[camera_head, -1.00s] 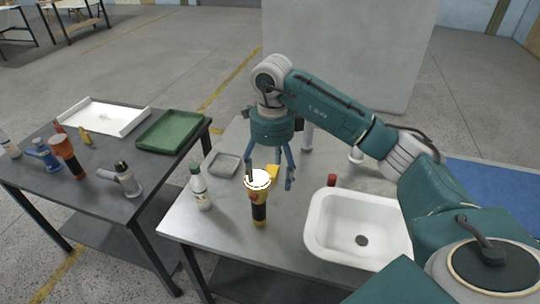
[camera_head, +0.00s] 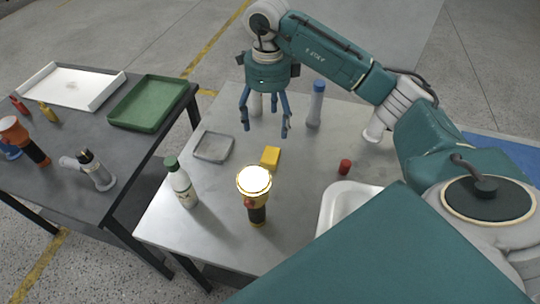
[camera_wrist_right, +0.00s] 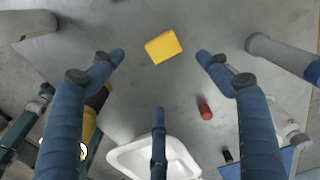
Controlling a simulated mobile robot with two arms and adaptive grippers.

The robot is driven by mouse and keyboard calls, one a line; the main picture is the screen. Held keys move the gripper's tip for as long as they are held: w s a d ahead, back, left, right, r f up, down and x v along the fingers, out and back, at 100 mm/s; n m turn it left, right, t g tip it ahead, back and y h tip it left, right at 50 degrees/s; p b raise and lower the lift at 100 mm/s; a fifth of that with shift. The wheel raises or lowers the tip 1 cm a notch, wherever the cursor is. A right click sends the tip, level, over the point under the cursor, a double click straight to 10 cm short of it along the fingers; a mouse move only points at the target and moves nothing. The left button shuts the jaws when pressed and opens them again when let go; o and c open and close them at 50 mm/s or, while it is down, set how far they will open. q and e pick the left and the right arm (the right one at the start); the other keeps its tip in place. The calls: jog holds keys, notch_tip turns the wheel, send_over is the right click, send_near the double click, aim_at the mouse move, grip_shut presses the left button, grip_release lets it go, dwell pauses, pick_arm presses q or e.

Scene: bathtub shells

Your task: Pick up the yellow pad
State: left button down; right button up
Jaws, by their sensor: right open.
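The yellow pad (camera_head: 270,157) is a small block lying flat on the grey metal table (camera_head: 300,205). In the right wrist view the pad (camera_wrist_right: 163,46) lies near the top middle, fully visible. My right gripper (camera_head: 265,128) hangs fingers-down over the table, just beyond the pad in the head view. Its fingers are spread and empty. In the wrist view the fingertips of the right gripper (camera_wrist_right: 161,57) show on both sides of the pad, with no visible contact. My left gripper is not in view.
A lit yellow-black flashlight (camera_head: 257,214) and a white bottle (camera_head: 181,183) stand nearer than the pad. A shallow grey tray (camera_head: 213,147) lies left, a red cylinder (camera_head: 345,167) and white basin (camera_head: 343,202) right. A blue-topped bottle (camera_head: 315,104) stands behind right.

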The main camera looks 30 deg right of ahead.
jog(key=b, duration=0.4)
send_over(271, 154)
notch_tip(271, 154, down, 5)
jog(key=f, duration=0.1)
jog(key=f+p, duration=0.1)
jog(key=f, duration=0.3)
jog(key=shift+a, duration=0.4)
jog(key=shift+d+f+p, duration=0.1)
jog(key=shift+f+p, duration=0.45)
jog(key=shift+f, duration=0.05)
jog(key=f, duration=0.1)
jog(key=f+p, duration=0.1)
jog(key=f, duration=0.1)
jog(key=shift+d+f, duration=0.2)
jog(key=shift+f, duration=0.4)
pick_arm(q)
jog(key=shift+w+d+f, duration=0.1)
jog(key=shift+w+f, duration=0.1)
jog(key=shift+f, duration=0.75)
pick_arm(e)
jog(key=c, duration=1.3)
